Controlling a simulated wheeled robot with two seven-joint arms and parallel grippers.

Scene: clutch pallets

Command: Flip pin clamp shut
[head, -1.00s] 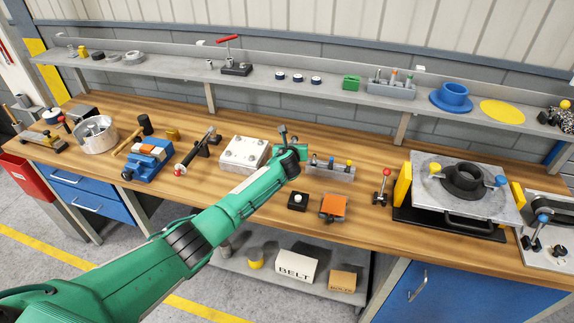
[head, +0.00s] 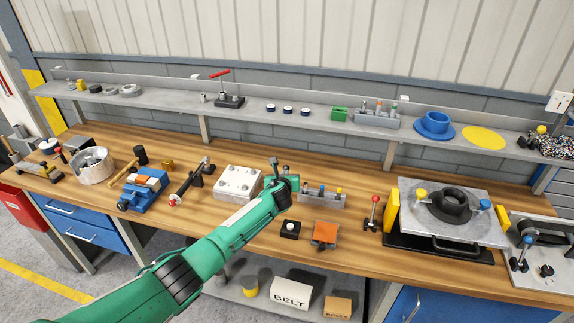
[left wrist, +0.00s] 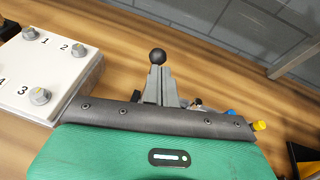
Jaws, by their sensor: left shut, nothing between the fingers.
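My left gripper (head: 274,163) is shut and empty. It is over the bench between a white block with numbered knobs (head: 238,184) and a rack of coloured knobs (head: 322,197). In the left wrist view its grey fingers (left wrist: 160,85) rise above the green housing, with a black ball at their tip. I cannot tell for sure which part is the pin clamp. A metal plate (head: 460,232) at the right bears a dark ring, a yellow-knobbed clamp (head: 421,192) and a blue-knobbed clamp (head: 485,204). A fixture with a blue ball lever (head: 527,241) stands farther right. My right gripper is out of view.
A red-knobbed post (head: 374,207) stands left of the plate, near a yellow upright block (head: 391,210). An orange-topped block (head: 325,233) and a black button box (head: 290,229) lie near the front edge. A shelf (head: 300,118) runs along the back.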

